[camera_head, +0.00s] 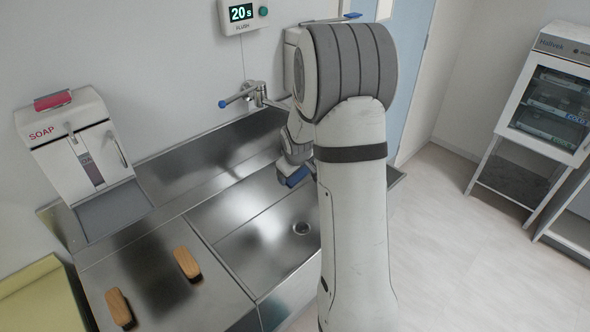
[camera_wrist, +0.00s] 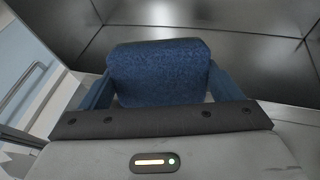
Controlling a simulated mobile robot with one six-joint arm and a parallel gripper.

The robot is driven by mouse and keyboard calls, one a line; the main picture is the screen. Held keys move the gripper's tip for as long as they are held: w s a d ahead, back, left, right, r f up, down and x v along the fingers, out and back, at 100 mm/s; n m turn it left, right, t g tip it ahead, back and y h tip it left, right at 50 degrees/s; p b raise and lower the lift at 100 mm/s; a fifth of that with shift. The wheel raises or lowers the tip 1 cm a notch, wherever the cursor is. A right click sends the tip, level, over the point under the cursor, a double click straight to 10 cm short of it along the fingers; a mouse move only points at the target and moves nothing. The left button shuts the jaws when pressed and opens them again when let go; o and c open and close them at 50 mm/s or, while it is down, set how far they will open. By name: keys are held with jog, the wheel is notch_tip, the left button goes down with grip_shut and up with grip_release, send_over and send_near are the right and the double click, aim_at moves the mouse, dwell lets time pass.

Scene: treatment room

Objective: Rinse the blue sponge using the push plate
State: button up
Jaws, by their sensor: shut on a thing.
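The blue sponge (camera_wrist: 160,68) is held between the two blue fingers of my gripper (camera_wrist: 160,84) in the wrist view, with steel sink walls beyond it. In the head view my gripper (camera_head: 291,176) hangs over the right part of the steel basin (camera_head: 262,222), partly hidden by my arm. A blue patch shows there, but I cannot tell sponge from fingers. A wall tap with a blue lever (camera_head: 238,97) is behind the basin. I cannot make out the push plate for certain; my arm covers part of a pale wall unit (camera_head: 294,36).
A wall display (camera_head: 241,13) reads 20 s, labelled FLUSH. A SOAP dispenser (camera_head: 75,140) stands at the left. Two wooden-backed pieces, brushes perhaps, (camera_head: 186,263) (camera_head: 119,307) lie on the front left counter. A cabinet (camera_head: 548,95) stands far right. The floor between is clear.

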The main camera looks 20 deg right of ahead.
jog(key=s+a+b, duration=0.2)
jog(key=s+b, duration=0.1)
jog(key=s, duration=0.4)
jog(key=shift+s+a+b, duration=0.3)
jog(key=shift+a+b, duration=0.05)
dwell(0.4)
jog(key=shift+r, duration=0.1)
dwell(1.0)
jog(key=s+a+r+p, duration=0.1)
jog(key=s+r, duration=0.2)
jog(key=s, duration=0.1)
jog(key=shift+s+a+r+p, duration=0.3)
jog(key=shift+s+r+p, duration=0.05)
jog(key=shift+r+p, duration=0.05)
jog(key=shift+a+f, duration=0.1)
dwell(0.6)
